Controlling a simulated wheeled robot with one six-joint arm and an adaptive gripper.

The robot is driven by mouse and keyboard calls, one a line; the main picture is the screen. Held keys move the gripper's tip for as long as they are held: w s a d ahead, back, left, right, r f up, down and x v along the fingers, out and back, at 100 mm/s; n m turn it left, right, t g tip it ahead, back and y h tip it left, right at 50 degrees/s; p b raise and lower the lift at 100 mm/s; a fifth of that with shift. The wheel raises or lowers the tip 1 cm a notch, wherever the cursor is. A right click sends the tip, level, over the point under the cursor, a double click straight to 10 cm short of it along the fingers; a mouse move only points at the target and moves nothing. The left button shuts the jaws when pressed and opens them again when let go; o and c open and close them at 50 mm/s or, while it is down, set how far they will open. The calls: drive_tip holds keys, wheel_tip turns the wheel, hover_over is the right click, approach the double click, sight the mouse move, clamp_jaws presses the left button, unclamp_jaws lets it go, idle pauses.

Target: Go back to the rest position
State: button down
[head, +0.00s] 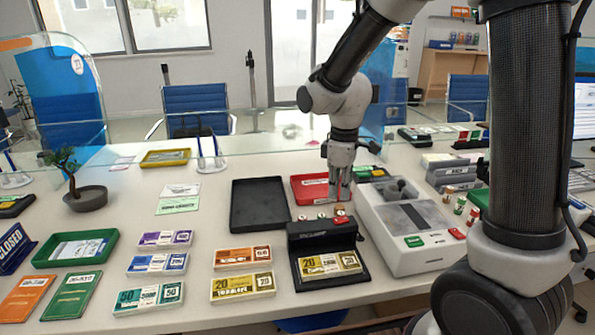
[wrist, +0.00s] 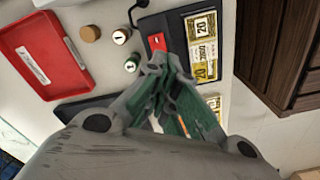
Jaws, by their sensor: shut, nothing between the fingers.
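My gripper (head: 340,190) hangs from my bent arm, pointing down over the counter (head: 190,215), just in front of the red tray (head: 308,188). It is shut and empty. In the wrist view, my gripper (wrist: 160,72) shows its fingertips together, above the edge of the black device. The red tray (wrist: 40,55) lies at the upper left of that view, with a white paper in it. Several small coin rolls (head: 321,216) stand below my gripper, apart from its fingers.
The black device (head: 325,250) holds a yellow 20 bundle (head: 329,265). A white machine (head: 410,230) stands close right of my gripper. A black tray (head: 260,205) lies to the left. Banknote bundles (head: 243,286) and a potted plant (head: 85,198) sit further left. A glass screen (head: 245,150) runs behind.

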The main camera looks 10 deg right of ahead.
drive_tip(key=shift+s+m, duration=0.15)
drive_tip(key=shift+m, duration=0.15)
drive_tip(key=s+d+r+m+t, duration=0.2)
drive_tip(key=s+d+r+m, duration=0.3)
drive_tip(key=s+d+r, duration=0.2)
drive_tip(key=s+d+r+m+t, duration=0.2)
drive_tip(key=s+d+r+m, duration=0.4)
drive_tip(key=s, duration=0.5)
wheel_tip(320, 180, up, 2)
drive_tip(key=shift+s+d, duration=0.35)
drive_tip(key=shift+d, duration=0.6)
drive_tip(key=shift+a, duration=0.1)
